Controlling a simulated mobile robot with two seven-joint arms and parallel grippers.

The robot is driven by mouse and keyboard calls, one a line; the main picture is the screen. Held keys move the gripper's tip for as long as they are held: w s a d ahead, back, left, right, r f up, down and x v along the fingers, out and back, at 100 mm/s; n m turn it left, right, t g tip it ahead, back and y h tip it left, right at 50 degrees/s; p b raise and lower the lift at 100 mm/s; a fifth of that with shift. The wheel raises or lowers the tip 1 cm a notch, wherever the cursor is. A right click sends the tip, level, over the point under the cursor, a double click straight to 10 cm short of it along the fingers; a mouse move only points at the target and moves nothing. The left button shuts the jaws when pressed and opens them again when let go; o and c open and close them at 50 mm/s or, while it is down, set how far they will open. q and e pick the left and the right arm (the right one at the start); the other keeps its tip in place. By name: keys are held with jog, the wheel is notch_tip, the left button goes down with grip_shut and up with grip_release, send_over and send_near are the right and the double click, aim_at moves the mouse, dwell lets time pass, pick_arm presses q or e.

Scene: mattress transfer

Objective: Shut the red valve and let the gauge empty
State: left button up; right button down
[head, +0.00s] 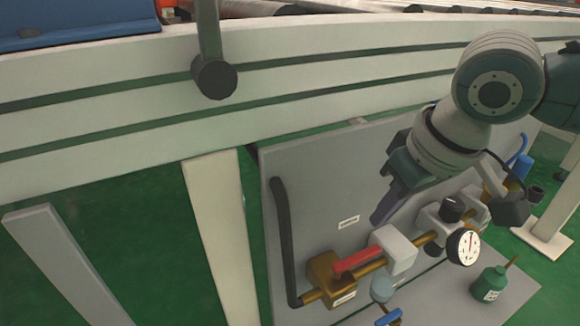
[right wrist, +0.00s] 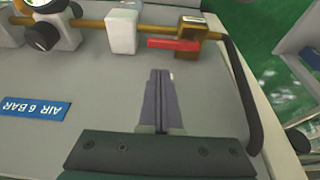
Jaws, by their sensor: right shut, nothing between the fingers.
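The red valve handle (head: 357,260) lies along the brass pipe, close to the brass block (head: 331,280) on the grey panel. It also shows in the right wrist view (right wrist: 173,44), next to the brass block (right wrist: 199,30). The round white gauge (head: 463,246) stands on the pipe to its right; its needle is too small to read. My right gripper (head: 378,219) is shut and empty, in front of the panel above the pipe. In the right wrist view its fingertips (right wrist: 161,73) are together, a little short of the red handle and apart from it. My left gripper is not in view.
A white block (head: 396,249) sits on the pipe beside the handle. A black hose (head: 285,240) runs down the panel's left side. A green bottle (head: 489,284) stands on the ledge below the gauge. A blue "AIR 6 BAR" label (right wrist: 36,108) is on the panel. White rails (head: 120,80) cross above.

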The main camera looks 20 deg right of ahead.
aim_at(357, 259)
pick_arm(q)
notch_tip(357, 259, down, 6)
jog(key=b, duration=0.5)
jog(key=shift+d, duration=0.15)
pick_arm(e)
jog(key=x, duration=0.8)
jog(key=shift+r, duration=0.1)
